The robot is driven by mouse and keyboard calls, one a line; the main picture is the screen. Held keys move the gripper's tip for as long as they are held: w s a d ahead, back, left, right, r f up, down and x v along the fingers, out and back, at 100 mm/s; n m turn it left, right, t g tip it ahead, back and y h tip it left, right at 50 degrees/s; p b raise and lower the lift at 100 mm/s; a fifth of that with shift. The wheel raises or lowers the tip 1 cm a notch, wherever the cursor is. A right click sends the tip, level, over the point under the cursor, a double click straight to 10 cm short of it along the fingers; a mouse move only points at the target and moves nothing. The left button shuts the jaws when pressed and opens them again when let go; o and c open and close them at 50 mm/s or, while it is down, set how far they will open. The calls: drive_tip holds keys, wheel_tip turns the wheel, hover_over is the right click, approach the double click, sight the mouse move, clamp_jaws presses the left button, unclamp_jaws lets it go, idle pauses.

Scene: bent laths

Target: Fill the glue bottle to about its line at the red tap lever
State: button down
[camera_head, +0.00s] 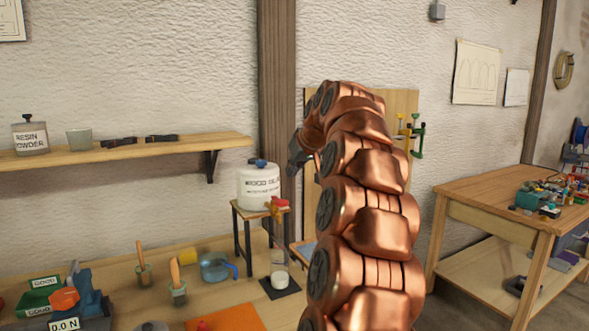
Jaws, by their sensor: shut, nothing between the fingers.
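A white wood glue tank (259,187) with a blue cap stands on a small raised stand (238,211). The red tap lever (278,203) is at the tank's lower right front. Below the tap, the glue bottle (280,279) stands upright on a dark mat (267,291). Its lower part looks white and its upper part clear; its line is too small to make out. My gripper (296,160) is up to the right of the tank, above the tap lever and apart from it. It is shut and empty, partly hidden by my copper arm.
The bench holds brushes in pots (178,287), a blue jug (215,266), an orange sheet (231,319) and a scale reading 0.0 N (64,324). A wall shelf (120,151) carries a resin powder jar. A cluttered second table (492,197) stands at the right.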

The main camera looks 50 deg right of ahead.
drive_tip(key=p, duration=0.2)
hover_over(285, 206)
wheel_tip(285, 206, down, 5)
drive_tip(key=shift+f, duration=0.15)
drive_tip(key=shift+f+p, duration=0.4)
drive_tip(key=shift+f, duration=1.45)
drive_tip(key=shift+f+b, duration=0.15)
drive_tip(key=shift+b, duration=0.15)
drive_tip(key=f+t+b, duration=0.1)
drive_tip(key=b, duration=0.2)
drive_tip(key=f+t+b, duration=0.1)
drive_tip(key=b, duration=0.3)
drive_tip(key=shift+s+a+f+h, duration=0.1)
drive_tip(key=shift+s+a+h, duration=0.05)
drive_tip(key=shift+s+h, duration=0.15)
drive_tip(key=t+b, duration=0.1)
drive_tip(key=b, duration=0.1)
drive_tip(key=t+b, duration=0.1)
drive_tip(key=b, duration=0.2)
drive_tip(key=shift+s+f+h, duration=0.1)
drive_tip(key=shift+f+h, duration=0.15)
drive_tip(key=shift+h, duration=0.15)
idle(3.1)
